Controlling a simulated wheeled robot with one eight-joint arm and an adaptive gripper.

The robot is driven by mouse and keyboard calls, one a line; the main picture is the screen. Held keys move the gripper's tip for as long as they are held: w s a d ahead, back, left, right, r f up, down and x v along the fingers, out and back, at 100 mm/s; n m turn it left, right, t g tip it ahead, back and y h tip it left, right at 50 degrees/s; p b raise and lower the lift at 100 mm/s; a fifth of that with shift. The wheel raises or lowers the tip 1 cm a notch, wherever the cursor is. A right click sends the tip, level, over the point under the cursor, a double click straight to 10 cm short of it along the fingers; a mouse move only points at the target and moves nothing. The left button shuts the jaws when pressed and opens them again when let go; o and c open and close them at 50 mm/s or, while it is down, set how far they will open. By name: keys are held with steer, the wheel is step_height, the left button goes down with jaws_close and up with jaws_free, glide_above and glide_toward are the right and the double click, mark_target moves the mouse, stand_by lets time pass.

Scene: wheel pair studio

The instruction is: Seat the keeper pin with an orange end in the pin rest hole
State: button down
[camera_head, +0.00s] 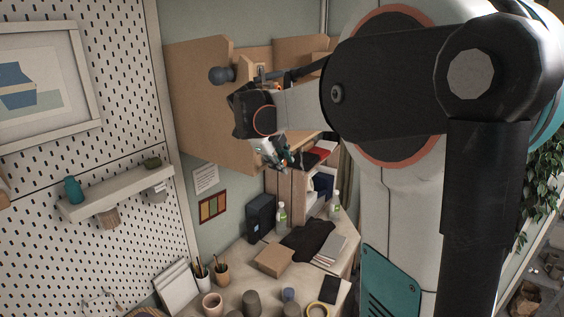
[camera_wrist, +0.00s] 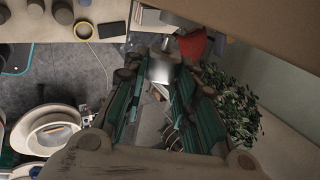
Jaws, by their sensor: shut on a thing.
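My gripper (camera_head: 275,153) hangs in front of the lower part of the wooden wall board in the head view, its fingers pointing down. In the wrist view my gripper (camera_wrist: 163,62) has its teal and dark fingers closed around a shiny pale grey piece, which looks like the keeper pin (camera_wrist: 161,70). Its orange end cannot be made out, and the fingers hide part of it. A small orange spot (camera_head: 280,88) shows behind my wrist in the head view; I cannot tell what it belongs to. I cannot make out the pin rest hole in either view.
The wooden board (camera_head: 200,125) carries a dark round knob (camera_head: 217,75) and a small wooden block. Below stands a desk with a black speaker (camera_head: 261,217), a cardboard box (camera_head: 273,259), bottles and cups. A pegboard with a shelf (camera_head: 115,193) is at left. My arm covers the right.

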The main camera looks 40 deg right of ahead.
steer(key=shift+w+a, duration=0.2)
steer(key=shift+w, duration=0.4)
steer(key=shift+w+a, duration=0.2)
steer(key=shift+w, duration=0.4)
steer(key=c, duration=1.2)
jaws_free()
steer(key=v, duration=1.2)
steer(key=shift+w, duration=0.1)
